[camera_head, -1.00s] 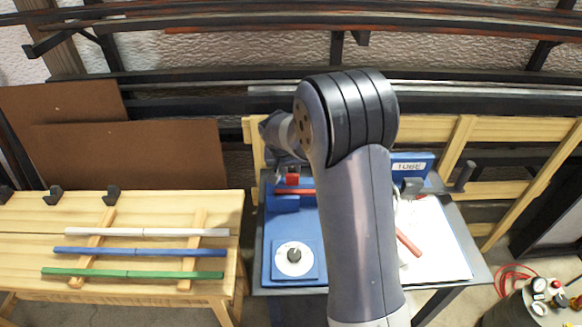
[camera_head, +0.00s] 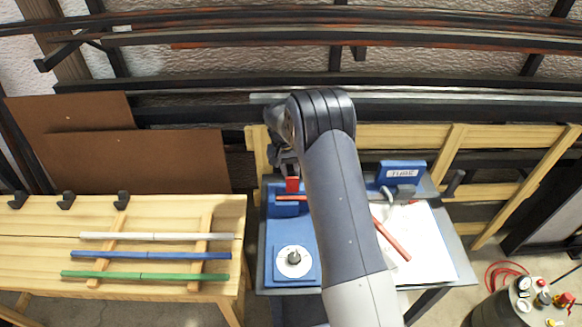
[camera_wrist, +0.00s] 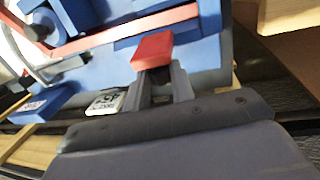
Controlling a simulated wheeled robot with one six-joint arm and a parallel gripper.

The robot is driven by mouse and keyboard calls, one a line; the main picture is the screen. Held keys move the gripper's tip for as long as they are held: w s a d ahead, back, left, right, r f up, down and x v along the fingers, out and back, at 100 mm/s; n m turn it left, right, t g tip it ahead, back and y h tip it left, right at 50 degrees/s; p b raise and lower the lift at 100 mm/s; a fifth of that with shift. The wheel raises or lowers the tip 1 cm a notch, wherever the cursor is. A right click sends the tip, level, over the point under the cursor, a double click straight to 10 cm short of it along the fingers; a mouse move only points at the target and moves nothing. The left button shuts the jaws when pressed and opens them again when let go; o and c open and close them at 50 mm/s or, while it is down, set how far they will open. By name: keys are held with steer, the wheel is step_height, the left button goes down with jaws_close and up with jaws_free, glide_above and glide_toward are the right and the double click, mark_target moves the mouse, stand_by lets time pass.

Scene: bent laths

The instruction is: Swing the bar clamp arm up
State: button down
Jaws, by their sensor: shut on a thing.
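The bar clamp arm shows a red tip (camera_wrist: 152,48) in the wrist view, and the same red piece (camera_head: 292,184) is small in the head view, above the blue clamp block (camera_head: 288,208). My gripper (camera_wrist: 158,85) is shut on the clamp arm just below the red tip, with a finger on each side. In the head view my gripper (camera_head: 284,160) is partly hidden behind my own arm. A red lath (camera_head: 392,240) lies across the fixture, bent, its middle hidden by my arm. The lath (camera_wrist: 120,32) also crosses the wrist view beyond the red tip.
A blue block marked TUBE (camera_head: 402,173) stands at the back right of the fixture table. A round dial (camera_head: 294,262) sits at its front left. White, blue and green laths (camera_head: 150,254) rest on the wooden bench at left. A wooden rail (camera_head: 400,135) runs behind.

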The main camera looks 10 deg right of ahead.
steer(key=shift+w, duration=0.15)
stand_by(0.3)
steer(key=c, duration=1.2)
jaws_free()
steer(key=shift+c, duration=0.2)
step_height(320, 180, up, 10)
steer(key=w+a+b, duration=0.1)
steer(key=shift+w+a+r, duration=0.15)
steer(key=shift+a+r, duration=0.1)
steer(key=f, duration=0.3)
steer(key=s+d+f+p, duration=0.1)
steer(key=f, duration=0.6)
steer(key=shift+s+d+f, duration=0.15)
steer(key=shift+s+d, duration=0.05)
steer(key=shift+d, duration=0.05)
steer(key=shift+f, duration=0.3)
steer(key=shift+s+r+t+b, duration=0.2)
steer(key=shift+t+b, duration=0.2)
steer(key=shift+b, duration=0.15)
